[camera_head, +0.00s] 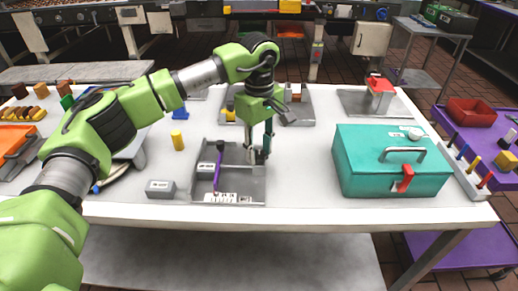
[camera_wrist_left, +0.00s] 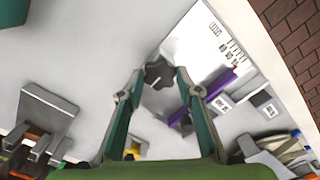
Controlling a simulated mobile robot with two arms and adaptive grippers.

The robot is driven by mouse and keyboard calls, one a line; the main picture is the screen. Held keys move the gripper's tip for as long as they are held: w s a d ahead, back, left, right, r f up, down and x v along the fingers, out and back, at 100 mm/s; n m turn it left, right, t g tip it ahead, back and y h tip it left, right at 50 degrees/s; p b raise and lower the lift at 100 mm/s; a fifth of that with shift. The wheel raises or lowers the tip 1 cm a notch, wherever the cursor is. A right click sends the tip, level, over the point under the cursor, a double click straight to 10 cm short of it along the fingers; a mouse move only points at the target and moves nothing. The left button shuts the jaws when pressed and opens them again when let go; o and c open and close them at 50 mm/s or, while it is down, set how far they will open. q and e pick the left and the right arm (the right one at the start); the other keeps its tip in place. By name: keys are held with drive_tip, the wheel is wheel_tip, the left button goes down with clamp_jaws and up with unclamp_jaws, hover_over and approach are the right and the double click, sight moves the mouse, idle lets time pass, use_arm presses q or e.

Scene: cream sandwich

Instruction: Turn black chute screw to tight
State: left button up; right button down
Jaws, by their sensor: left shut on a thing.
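The black chute screw (camera_wrist_left: 158,73) is a dark lobed knob, seen between my fingertips in the left wrist view. My left gripper (camera_head: 262,152) points down at the right side of the grey chute fixture (camera_head: 245,185), and it also shows in the left wrist view (camera_wrist_left: 157,78). Its fingers are shut on the screw. In the head view the fingers largely hide the knob. A purple bar (camera_head: 218,172) stands in the fixture, left of the gripper, and a printed label lies at its front. How tight the screw is cannot be told. My right gripper is not in view.
A teal toolbox (camera_head: 360,180) with a red latch stands right of the fixture. A yellow cylinder (camera_head: 177,140), a blue part (camera_head: 180,114) and a grey labelled block (camera_head: 160,188) are to its left. Another grey fixture (camera_head: 297,112) stands behind. The white tabletop (camera_head: 310,200) is clear between fixture and toolbox.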

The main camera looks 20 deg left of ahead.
sight(259, 155)
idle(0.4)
use_arm(q)
drive_tip(key=o, duration=1.1)
wheel_tip(259, 155, up, 12)
